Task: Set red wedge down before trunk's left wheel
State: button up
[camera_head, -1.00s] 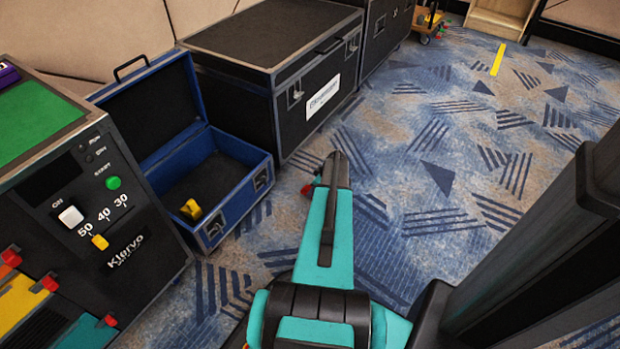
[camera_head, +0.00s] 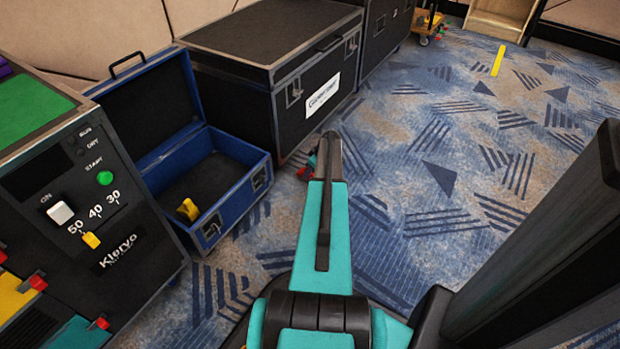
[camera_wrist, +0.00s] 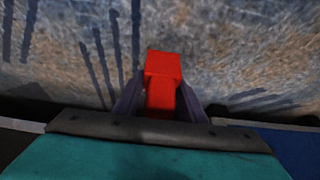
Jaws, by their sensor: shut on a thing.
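The red wedge (camera_wrist: 163,80) is held between the two dark fingers of my gripper (camera_wrist: 160,95) in the wrist view, above patterned carpet. In the head view my teal arm hides most of the gripper; a small red patch (camera_head: 306,171) shows left of the arm's end, close to the trunk's front lower edge. I cannot tell whether the wedge touches the floor. The black trunk (camera_head: 232,45) with a white label stands just beyond. Its left wheel cannot be made out.
An open blue case (camera_head: 233,199) with a yellow item (camera_head: 188,209) inside lies left of the arm. A black console (camera_head: 100,235) with knobs stands at the far left. Another dark case (camera_head: 385,25) stands behind the trunk. Carpet to the right is clear up to a yellow floor strip (camera_head: 498,60).

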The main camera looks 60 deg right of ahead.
aim_at(310, 176)
dwell(0.3)
jog(key=shift+f+b, duration=1)
jog(key=shift+f, duration=0.75)
jog(key=shift+f, duration=0.1)
jog(key=o, duration=1.2)
jog(key=p+v, duration=0.5)
jog(key=v, duration=0.7)
